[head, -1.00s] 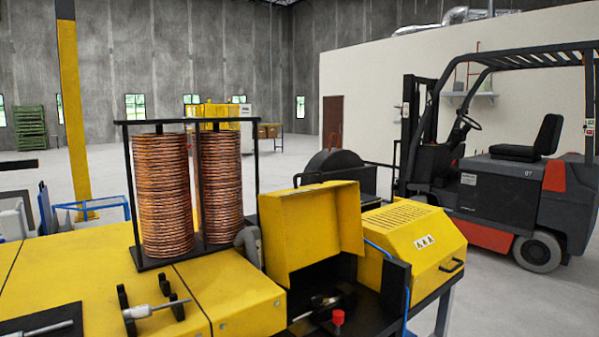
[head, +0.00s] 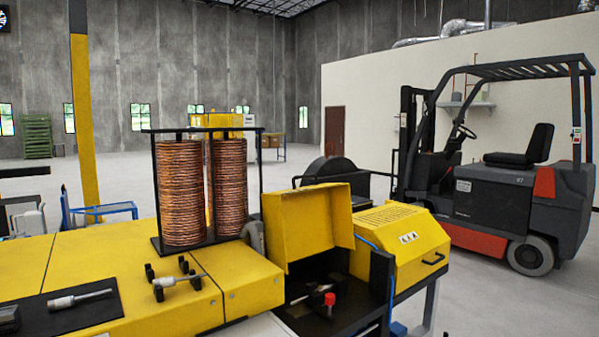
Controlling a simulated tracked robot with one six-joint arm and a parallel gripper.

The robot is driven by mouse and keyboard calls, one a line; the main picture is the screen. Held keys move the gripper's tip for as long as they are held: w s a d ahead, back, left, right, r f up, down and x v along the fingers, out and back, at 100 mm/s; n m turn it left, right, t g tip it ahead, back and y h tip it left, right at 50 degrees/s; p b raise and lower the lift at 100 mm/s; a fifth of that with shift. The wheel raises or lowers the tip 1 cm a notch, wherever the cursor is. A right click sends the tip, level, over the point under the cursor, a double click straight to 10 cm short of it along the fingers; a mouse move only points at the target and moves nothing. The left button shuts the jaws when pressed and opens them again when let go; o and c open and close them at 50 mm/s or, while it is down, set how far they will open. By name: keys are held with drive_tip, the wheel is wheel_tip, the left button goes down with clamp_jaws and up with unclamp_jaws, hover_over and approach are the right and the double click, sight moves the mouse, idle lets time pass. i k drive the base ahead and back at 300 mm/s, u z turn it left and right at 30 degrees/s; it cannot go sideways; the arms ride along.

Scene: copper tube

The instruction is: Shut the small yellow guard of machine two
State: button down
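The small yellow guard (head: 300,222) stands raised in the head view, right of centre on the yellow machine. Its flat panel is upright and its side faces right. Below it is an open dark bay (head: 325,298) with a red knob (head: 329,299) and small dark metal parts. Right of the bay is a yellow slotted cover (head: 402,240) with a white label and a black handle. My gripper is not in view.
Two tall stacks of copper rings (head: 181,192) stand in a black frame left of the guard. Measuring tools (head: 178,281) lie on the yellow top (head: 105,255). A forklift (head: 505,180) is parked at right. Grey floor (head: 480,310) is clear at the lower right.

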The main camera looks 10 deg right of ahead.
sight(300, 223)
drive_tip(key=z, duration=1.85)
drive_tip(key=i, duration=1.2)
drive_tip(key=u, duration=1)
